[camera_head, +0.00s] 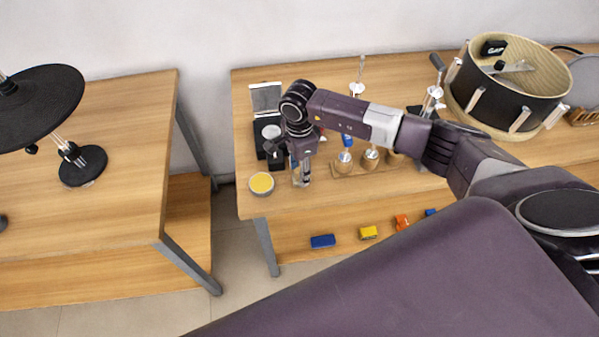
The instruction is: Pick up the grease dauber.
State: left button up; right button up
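I cannot pick out the grease dauber for sure. A round open tin with a yellow filling (261,183) sits at the front left corner of the right table (336,207). My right gripper (303,177) points down over the table's front left part, just right of the tin and apart from it. Something small and pale shows at its fingertips, too small to name. Whether the fingers are open or shut on it is unclear. My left gripper is out of view.
A black case with a raised lid (266,97) stands behind the tin. A wooden rack (373,165) with several upright tools stands right of my gripper. A large drum (509,88) is at the back right. A cymbal stand (83,166) is on the left table (120,200).

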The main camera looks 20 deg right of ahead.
jog(key=shift+f, duration=0.35)
grip_shut()
notch_tip(320, 180, up, 20)
jog(key=b, duration=0.5)
jog(key=shift+b, duration=0.35)
jog(key=c, duration=0.8)
grip_release()
grip_shut()
